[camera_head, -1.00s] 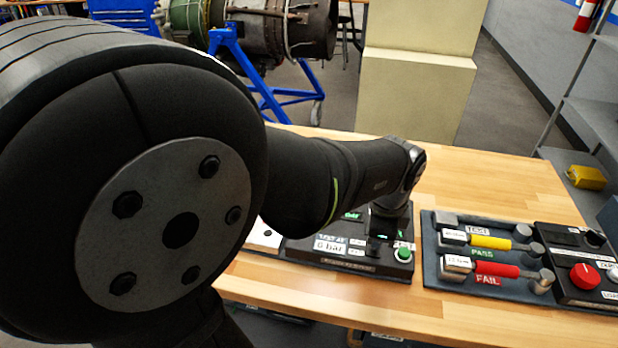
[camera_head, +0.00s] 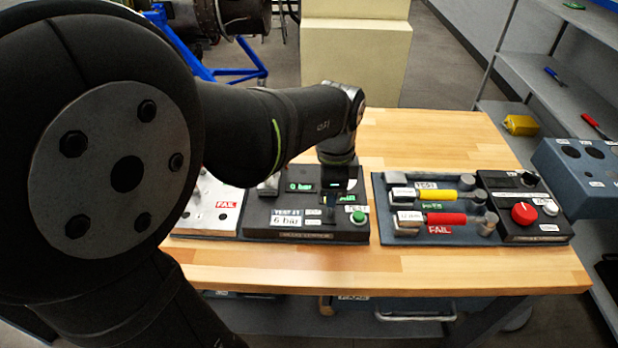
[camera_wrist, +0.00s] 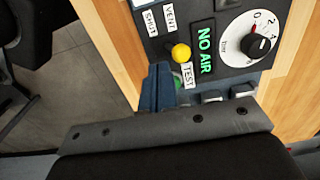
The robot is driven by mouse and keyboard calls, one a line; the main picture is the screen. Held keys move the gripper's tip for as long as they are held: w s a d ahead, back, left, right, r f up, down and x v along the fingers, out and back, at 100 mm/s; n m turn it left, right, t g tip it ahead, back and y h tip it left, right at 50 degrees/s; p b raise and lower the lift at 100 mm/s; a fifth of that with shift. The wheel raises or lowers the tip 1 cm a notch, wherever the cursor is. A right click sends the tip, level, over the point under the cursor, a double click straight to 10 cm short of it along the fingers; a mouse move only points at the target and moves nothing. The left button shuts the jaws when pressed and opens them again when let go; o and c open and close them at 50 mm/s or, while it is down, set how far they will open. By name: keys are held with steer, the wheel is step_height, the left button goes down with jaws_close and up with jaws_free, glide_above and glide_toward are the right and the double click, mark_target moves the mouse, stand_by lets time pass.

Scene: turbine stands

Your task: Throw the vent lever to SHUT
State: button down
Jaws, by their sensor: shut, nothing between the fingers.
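In the wrist view the vent lever shows as a yellow ball knob (camera_wrist: 181,52) on a dark panel (camera_wrist: 222,74). White labels reading VENT (camera_wrist: 169,17) and SHUT (camera_wrist: 150,22) lie beyond the knob. My gripper (camera_wrist: 160,72) is shut and empty, its blue fingertips just left of and below the knob. I cannot tell whether they touch it. In the head view my gripper (camera_head: 330,212) points down at the same panel (camera_head: 255,212), and the lever is hidden there or too small to make out.
A green button (camera_head: 357,216) is right of my gripper. A tray with yellow and red handled pieces (camera_head: 384,225) and a red-knob box (camera_head: 490,185) stand farther right.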

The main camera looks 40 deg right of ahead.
steer(key=shift+s+a+r, duration=0.25)
steer(key=shift+s+a, duration=0.05)
steer(key=shift+s, duration=0.05)
step_height(320, 180, up, 11)
steer(key=s+a, duration=0.1)
steer(key=shift+a, duration=0.2)
steer(key=shift+s, duration=0.1)
stand_by(0.5)
steer(key=s+a+f+t+h, duration=0.1)
steer(key=f, duration=0.5)
steer(key=s+a+f+t+h, duration=0.2)
steer(key=f, duration=0.5)
steer(key=shift+f, duration=0.25)
